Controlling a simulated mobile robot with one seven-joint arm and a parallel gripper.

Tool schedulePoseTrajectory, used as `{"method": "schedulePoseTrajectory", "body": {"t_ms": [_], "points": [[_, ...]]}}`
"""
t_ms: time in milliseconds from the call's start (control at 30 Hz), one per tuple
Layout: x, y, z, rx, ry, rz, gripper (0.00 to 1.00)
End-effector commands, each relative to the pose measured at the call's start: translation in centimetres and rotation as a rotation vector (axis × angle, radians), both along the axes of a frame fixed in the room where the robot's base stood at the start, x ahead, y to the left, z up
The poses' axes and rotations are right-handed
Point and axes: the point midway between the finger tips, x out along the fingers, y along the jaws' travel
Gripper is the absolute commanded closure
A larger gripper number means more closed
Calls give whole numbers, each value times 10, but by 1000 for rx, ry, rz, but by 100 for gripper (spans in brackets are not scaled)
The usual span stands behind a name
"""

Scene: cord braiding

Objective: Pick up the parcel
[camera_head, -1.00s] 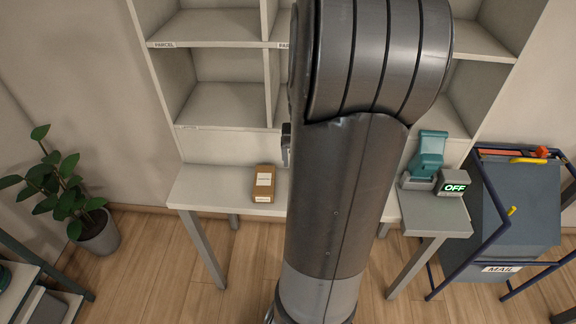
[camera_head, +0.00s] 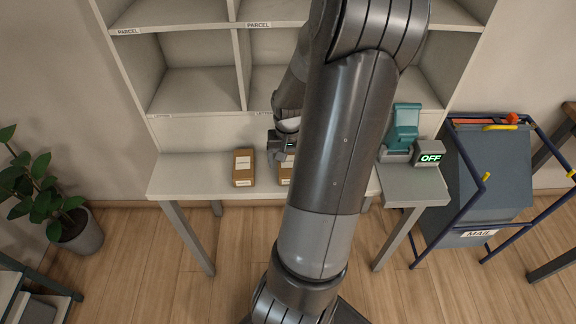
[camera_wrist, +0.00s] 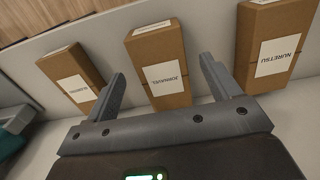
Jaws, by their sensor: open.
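In the wrist view, three brown box parcels with white labels stand on the pale table. The middle parcel (camera_wrist: 158,68) is between the two spread fingers of my gripper (camera_wrist: 162,72), and I cannot tell whether they touch it. One parcel (camera_wrist: 72,78) is left of the fingers, another (camera_wrist: 270,48) to the right. In the head view, one parcel (camera_head: 243,168) stands in the open on the table. A second parcel (camera_head: 285,174) shows partly below my gripper (camera_head: 279,158), the rest hidden by my arm. The task does not say which parcel is meant.
The shelf (camera_head: 190,88) with cubbies labelled PARCEL rises behind the table (camera_head: 190,188). A teal device (camera_head: 403,130) and a box reading OFF (camera_head: 430,155) are at the table's right. A blue MAIL cart (camera_head: 485,185) stands further right, a plant (camera_head: 60,205) left.

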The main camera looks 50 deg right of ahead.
Motion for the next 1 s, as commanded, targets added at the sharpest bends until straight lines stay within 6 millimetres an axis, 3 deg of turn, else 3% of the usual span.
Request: {"method": "schedulePoseTrajectory", "body": {"t_ms": [200,500,1000], "points": [[0,1,-23,2,1,1,18],[0,1,-25,-1,-1,0,19],[1,1,-25,-1,-1,0,60]]}}
